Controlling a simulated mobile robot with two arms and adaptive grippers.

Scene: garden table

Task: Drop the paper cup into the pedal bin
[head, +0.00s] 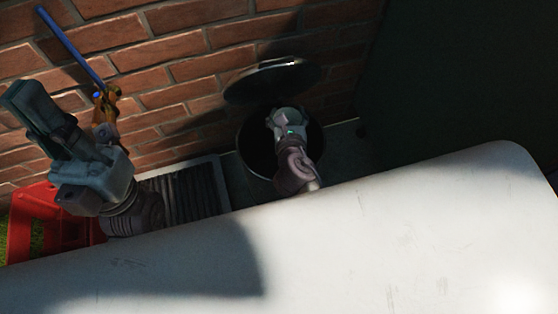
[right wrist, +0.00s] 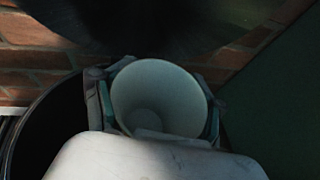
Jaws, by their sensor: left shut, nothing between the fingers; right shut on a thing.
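The paper cup (right wrist: 178,88) is pale and shows in the right wrist view, its open mouth facing the camera. My right gripper (head: 287,118) is shut on it, with a finger on each side of the cup. The black pedal bin (head: 252,150) stands by the brick wall with its round lid (head: 272,82) up. In the head view my right gripper is over the bin's mouth. The bin's rim (right wrist: 35,122) also shows at the left of the right wrist view. My left gripper (head: 27,105) is shut and empty, pointing up at the left.
A red crate (head: 42,208) stands at the lower left beside a dark ribbed surface (head: 185,190). A blue-handled tool (head: 72,45) leans at the brick wall (head: 190,72) behind an orange-brown thing (head: 104,108). A dark green surface (head: 455,85) fills the right.

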